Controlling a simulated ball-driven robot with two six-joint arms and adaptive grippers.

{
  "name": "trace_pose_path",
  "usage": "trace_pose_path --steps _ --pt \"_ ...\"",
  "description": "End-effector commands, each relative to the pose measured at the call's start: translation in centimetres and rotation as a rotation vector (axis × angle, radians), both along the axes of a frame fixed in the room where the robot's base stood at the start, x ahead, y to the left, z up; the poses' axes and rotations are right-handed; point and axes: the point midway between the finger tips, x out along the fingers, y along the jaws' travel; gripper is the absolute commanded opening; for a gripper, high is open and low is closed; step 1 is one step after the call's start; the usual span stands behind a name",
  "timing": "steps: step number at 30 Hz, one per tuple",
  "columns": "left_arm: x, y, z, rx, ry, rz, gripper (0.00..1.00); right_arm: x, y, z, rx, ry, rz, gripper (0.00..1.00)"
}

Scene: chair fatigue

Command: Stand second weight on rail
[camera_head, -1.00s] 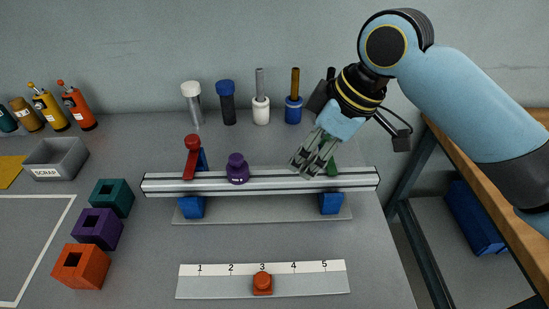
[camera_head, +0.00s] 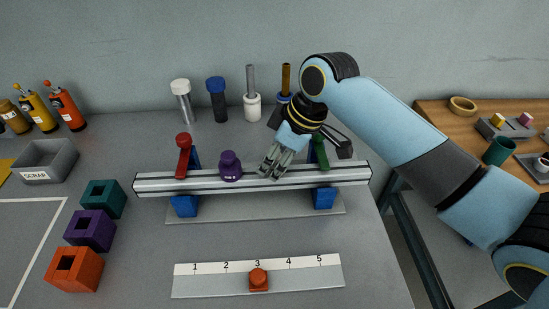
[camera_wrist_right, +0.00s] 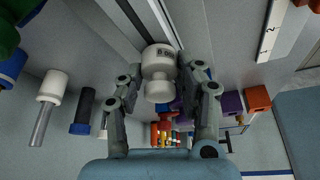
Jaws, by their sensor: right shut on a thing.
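The silver rail (camera_head: 330,178) lies across two blue supports on the bench. The purple weight (camera_head: 230,167) stands upright on it, left of the middle. My right gripper (camera_head: 268,170) is just right of the purple weight, at the rail. In the right wrist view its fingers (camera_wrist_right: 162,88) are shut on a white weight (camera_wrist_right: 158,62) with a dark label starting with "B". The head view hides most of this weight behind the fingers. I cannot tell whether it touches the rail. My left gripper is not in view.
A red clamp (camera_head: 183,158) and a green clamp (camera_head: 320,153) stand at the rail. Several upright holders are behind it. A numbered strip (camera_head: 205,283) with an orange knob (camera_head: 258,279) lies in front. Colored blocks and a scrap bin (camera_head: 45,165) are at left.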

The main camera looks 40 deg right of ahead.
Motion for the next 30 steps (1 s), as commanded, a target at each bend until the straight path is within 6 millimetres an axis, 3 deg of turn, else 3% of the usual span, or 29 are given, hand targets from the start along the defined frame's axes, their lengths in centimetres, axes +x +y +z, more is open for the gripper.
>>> trace_pose_path --steps 2,3,8,19,30 --pt "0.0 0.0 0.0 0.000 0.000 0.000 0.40 0.0 0.0 -0.2 0.000 0.000 0.000 0.00" --pt "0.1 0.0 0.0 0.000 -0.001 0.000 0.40 0.0 0.0 -0.2 0.000 0.000 0.000 0.40" --pt "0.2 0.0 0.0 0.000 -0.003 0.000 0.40 0.0 0.0 -0.2 0.000 0.000 0.000 0.59" --pt "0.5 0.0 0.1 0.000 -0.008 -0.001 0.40 -0.2 -0.3 0.7 -0.002 -0.001 0.000 0.59" --pt "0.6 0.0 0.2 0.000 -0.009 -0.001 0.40 -2.5 -2.0 7.9 -0.005 -0.004 0.002 0.59"
